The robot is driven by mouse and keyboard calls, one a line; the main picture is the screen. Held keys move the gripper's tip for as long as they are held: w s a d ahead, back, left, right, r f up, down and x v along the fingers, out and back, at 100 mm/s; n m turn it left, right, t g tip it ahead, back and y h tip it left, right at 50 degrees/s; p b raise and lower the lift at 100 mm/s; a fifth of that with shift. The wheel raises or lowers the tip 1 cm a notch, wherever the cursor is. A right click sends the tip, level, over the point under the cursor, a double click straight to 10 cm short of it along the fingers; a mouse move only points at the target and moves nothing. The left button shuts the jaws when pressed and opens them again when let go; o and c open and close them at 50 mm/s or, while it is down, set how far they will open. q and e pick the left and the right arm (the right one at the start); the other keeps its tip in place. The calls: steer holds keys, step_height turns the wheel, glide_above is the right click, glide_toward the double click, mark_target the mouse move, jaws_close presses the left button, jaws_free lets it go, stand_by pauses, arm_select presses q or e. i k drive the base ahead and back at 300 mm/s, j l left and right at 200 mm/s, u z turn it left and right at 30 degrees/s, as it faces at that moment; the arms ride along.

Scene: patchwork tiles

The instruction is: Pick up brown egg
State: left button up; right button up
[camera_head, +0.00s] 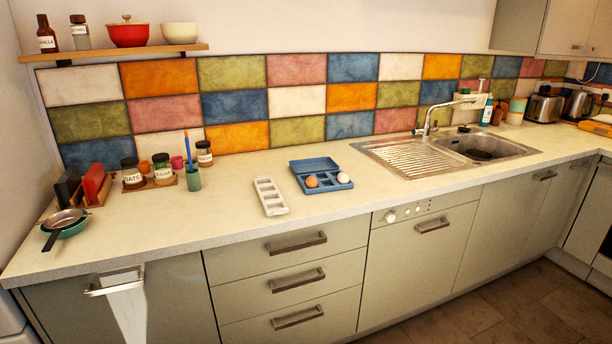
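The brown egg (312,181) sits in the front left of a blue egg box (322,167) on the counter. A white egg (343,178) sits in the same box, to the right of the brown one and apart from it. The box stands open, with its lid part at the back. Neither of my grippers shows in the head view.
A white tray (270,196) with compartments lies left of the box. The counter (370,196) is bare in front of the box. A sink (446,148) is to the right. Jars, a green cup (193,181) and a pan (64,219) stand to the left.

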mark_target(311, 182)
steer(key=i+z, duration=0.3)
steer(key=i, duration=0.65)
